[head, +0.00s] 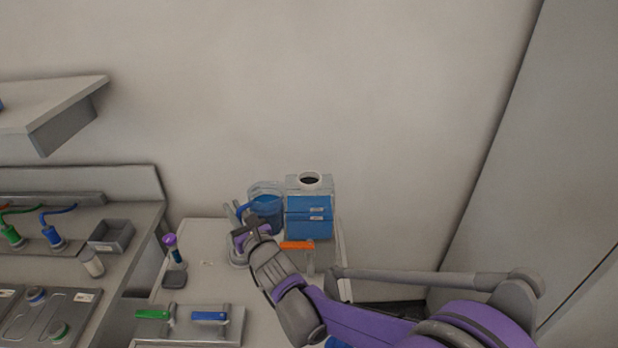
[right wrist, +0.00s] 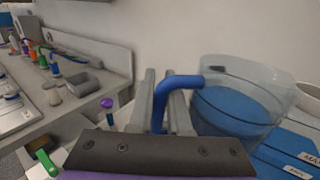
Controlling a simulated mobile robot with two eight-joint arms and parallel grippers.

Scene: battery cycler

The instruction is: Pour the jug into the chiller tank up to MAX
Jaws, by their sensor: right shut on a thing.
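The clear jug (head: 266,214) of blue liquid is left of the chiller tank, and its blue handle faces left. My right gripper (head: 243,217) is shut on the handle. In the right wrist view the blue handle (right wrist: 178,86) runs between the two grey fingers (right wrist: 162,105), and the jug (right wrist: 238,108) looks about upright. I cannot tell whether it touches the cart. The chiller tank (head: 309,222) is clear and blue, with an open round neck (head: 310,179) on top and two labelled lines. A MAX label (right wrist: 310,158) partly shows in the right wrist view. My left gripper is out of view.
The cart top (head: 200,238) carries an orange-handled valve (head: 298,245), a purple-topped item (head: 171,243), and a plate (head: 192,327) with green and blue handles. A bench (head: 130,213) with a grey bin (head: 111,236) is at left. The wall is close behind the tank.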

